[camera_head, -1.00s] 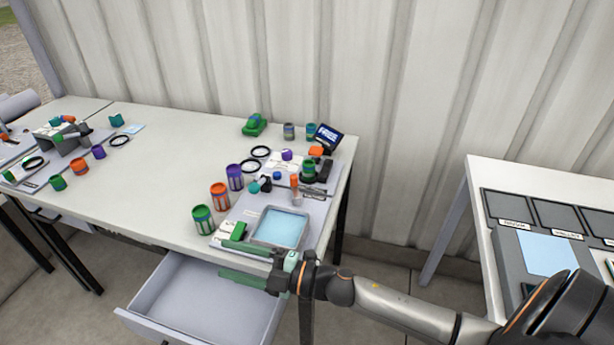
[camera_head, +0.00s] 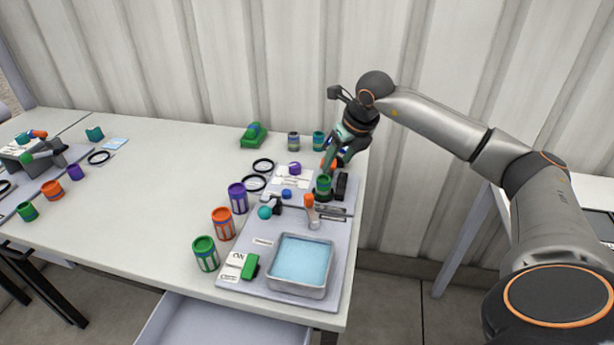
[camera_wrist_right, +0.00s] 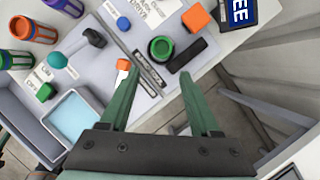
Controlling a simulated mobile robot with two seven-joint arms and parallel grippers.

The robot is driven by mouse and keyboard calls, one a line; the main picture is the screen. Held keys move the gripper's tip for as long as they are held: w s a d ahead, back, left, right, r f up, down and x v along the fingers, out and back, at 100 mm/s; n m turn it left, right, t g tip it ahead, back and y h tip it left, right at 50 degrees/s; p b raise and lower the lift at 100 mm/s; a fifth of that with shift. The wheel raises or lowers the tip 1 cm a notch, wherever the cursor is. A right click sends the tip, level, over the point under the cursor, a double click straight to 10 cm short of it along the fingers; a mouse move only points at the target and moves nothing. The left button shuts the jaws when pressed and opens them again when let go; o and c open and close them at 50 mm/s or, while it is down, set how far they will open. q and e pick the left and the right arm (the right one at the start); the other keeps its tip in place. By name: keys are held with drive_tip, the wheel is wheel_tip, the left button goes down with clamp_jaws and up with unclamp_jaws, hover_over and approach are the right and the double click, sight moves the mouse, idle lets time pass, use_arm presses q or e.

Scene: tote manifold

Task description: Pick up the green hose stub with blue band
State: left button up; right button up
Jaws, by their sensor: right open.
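A short green hose stub (camera_head: 323,186) stands upright on the grey board at the table's right end; its blue band is hard to make out. My left gripper is out of view.
A black block (camera_wrist_right: 187,57) stands close beside the stub, with an orange block (camera_wrist_right: 195,17) behind. An orange-topped post (camera_head: 310,208) and a light-blue tray (camera_head: 334,262) are nearer the front. Green, orange and purple cans (camera_head: 206,254) stand left. The table's middle left is clear.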

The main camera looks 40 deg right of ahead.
sight(325, 180)
drive_tip(key=x, duration=0.6)
drive_tip(key=shift+w+d, duration=0.2)
drive_tip(key=shift+w, duration=0.15)
drive_tip(key=shift+x, duration=3.15)
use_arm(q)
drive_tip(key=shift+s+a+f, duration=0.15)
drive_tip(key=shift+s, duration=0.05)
use_arm(e)
drive_tip(key=shift+a, duration=0.1)
drive_tip(key=shift+r, duration=0.1)
clamp_jaws()
